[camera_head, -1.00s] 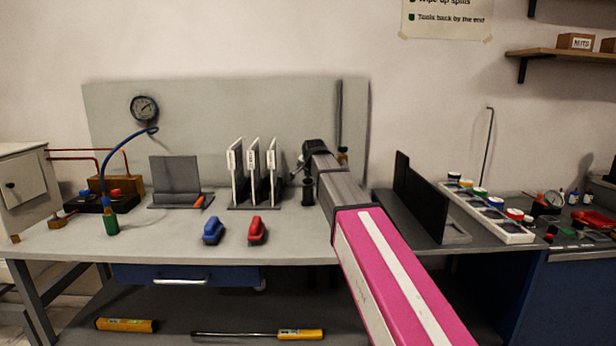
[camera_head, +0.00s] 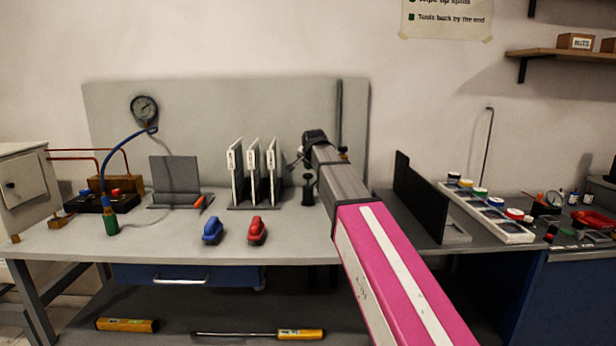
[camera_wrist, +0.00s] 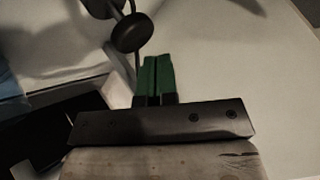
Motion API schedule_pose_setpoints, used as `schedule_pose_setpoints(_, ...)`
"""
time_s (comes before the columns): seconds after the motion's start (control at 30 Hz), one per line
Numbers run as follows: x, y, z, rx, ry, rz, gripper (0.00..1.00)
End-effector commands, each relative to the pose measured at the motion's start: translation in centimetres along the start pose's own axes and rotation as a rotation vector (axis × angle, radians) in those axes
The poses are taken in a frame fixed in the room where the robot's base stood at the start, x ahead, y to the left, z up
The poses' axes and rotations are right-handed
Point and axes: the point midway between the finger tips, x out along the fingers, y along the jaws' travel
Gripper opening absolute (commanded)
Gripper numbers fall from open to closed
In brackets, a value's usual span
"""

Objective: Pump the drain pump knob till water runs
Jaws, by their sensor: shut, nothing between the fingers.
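A black round knob (camera_wrist: 130,32) on a thin stem shows at the top of the wrist view, just beyond my fingertips. In the head view, a small black post with a knob-like top (camera_head: 308,179) stands on the bench left of my arm; it looks like the drain pump. My gripper (camera_wrist: 157,72) has green fingers pressed together with nothing between them. A small gap shows between the fingertips and the knob in the wrist view; I cannot tell the depth. In the head view my fingers are mostly hidden by the wrist. No running water is visible.
White upright plates in a rack (camera_head: 254,172) stand left of the post. Blue (camera_head: 213,230) and red (camera_head: 257,230) handled blocks lie in front. A dark upright panel (camera_head: 417,195) stands right of my arm. The bench's front left is mostly clear.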

Motion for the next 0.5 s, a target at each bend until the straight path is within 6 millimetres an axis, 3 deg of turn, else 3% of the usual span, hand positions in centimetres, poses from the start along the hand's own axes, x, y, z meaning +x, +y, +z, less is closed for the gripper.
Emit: schedule_pose_setpoints(0.5, -1.3, -1.0, -1.0, 0.0, 0.002, -0.002, 0.0)
